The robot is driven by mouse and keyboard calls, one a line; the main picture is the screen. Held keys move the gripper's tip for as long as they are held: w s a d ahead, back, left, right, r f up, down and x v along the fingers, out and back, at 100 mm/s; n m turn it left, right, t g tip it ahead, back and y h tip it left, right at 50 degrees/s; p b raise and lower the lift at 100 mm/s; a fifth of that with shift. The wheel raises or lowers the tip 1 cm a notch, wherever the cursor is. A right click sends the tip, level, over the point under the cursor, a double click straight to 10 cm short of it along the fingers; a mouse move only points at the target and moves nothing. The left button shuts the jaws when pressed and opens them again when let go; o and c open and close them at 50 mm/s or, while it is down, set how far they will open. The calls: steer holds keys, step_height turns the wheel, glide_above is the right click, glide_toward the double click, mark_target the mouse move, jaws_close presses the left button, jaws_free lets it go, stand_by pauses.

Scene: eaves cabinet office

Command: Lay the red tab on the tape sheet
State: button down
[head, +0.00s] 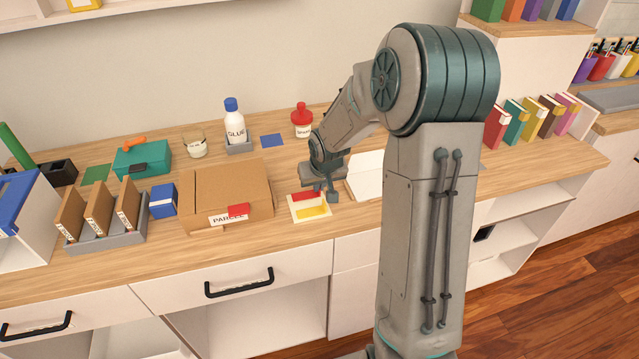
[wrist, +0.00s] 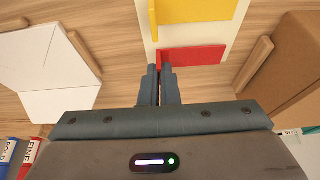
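The cream tape sheet (head: 297,212) lies on the wooden counter, right of the parcel box; it also shows in the wrist view (wrist: 236,22). A yellow tab (head: 313,211) lies on it, also in the wrist view (wrist: 190,9). The red tab (head: 303,195) is at the sheet's far end, flat side over the sheet; in the wrist view it (wrist: 195,59) reaches across the sheet. My gripper (wrist: 161,70) is nearly closed, with the tab's narrow upright end between its fingertips. I cannot tell whether the tab fully touches the sheet.
The cardboard parcel box (head: 222,185) with another red piece (head: 238,210) on its label stands close on the left. A white open item (head: 366,178) lies on the right. A glue bottle (head: 235,122), a blue square (head: 272,141) and a red-topped stamp (head: 302,121) are behind.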

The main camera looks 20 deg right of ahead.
steer(key=c, duration=2.1)
jaws_free()
steer(key=shift+f, duration=0.1)
steer(key=o, duration=0.8)
steer(key=shift+r+p, duration=2.3)
steer(key=shift+r, duration=0.75)
steer(key=shift+g, duration=0.7)
steer(key=s+a+r, duration=0.1)
steer(key=s+r, duration=0.3)
steer(key=s, duration=0.5)
steer(key=s+a+r, duration=0.1)
steer(key=s+r, duration=0.3)
steer(key=s, duration=0.5)
steer(key=s+a+r, duration=0.1)
steer(key=s+r, duration=0.4)
steer(key=s, duration=0.4)
steer(key=shift+s+a, duration=0.2)
steer(key=shift+s, duration=0.15)
